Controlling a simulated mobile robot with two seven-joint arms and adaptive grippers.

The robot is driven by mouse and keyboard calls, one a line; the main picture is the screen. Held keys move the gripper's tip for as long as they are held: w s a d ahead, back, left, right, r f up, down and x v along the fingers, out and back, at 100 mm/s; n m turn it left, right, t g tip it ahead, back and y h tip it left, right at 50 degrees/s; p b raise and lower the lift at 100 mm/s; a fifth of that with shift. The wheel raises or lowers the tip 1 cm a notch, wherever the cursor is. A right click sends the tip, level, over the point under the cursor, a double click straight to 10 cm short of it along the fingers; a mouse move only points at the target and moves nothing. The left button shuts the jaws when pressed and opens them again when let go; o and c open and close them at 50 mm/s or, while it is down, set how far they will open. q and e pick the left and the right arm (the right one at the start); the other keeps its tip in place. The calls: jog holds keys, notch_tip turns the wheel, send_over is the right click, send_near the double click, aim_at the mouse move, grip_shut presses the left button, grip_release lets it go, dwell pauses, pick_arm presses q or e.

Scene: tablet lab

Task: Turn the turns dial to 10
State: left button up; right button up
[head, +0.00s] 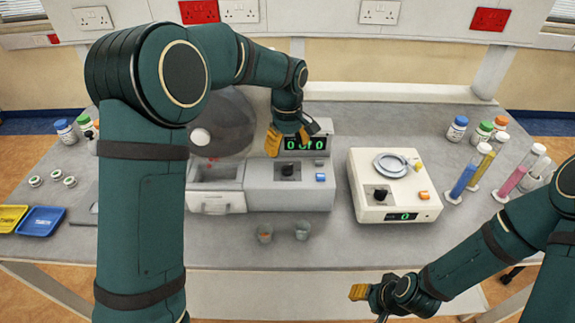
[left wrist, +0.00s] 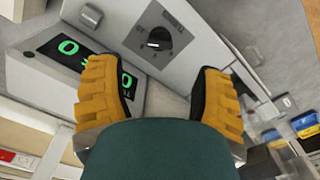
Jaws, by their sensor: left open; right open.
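A grey bench machine (head: 262,198) carries a black dial (head: 288,170) on its sloped front. A green-digit display (head: 305,144), reading zeros as far as it shows, stands behind the dial. In the left wrist view the dial (left wrist: 157,42) has a white pointer mark and a printed scale too small to read. My left gripper (head: 288,140) is open and empty above and behind the dial, partly covering the display. Its two orange fingers (left wrist: 160,88) are apart, with the dial beyond them. My right gripper (head: 369,298) is open and empty off the table's front edge.
A blue button (head: 320,177) sits beside the dial. Small cups (head: 302,230) stand in front of the machine. Tubes and bottles crowd the right; trays (head: 42,221) lie left.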

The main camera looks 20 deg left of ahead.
aim_at(288, 166)
pick_arm(q)
notch_tip(288, 166, down, 7)
dwell(0.3)
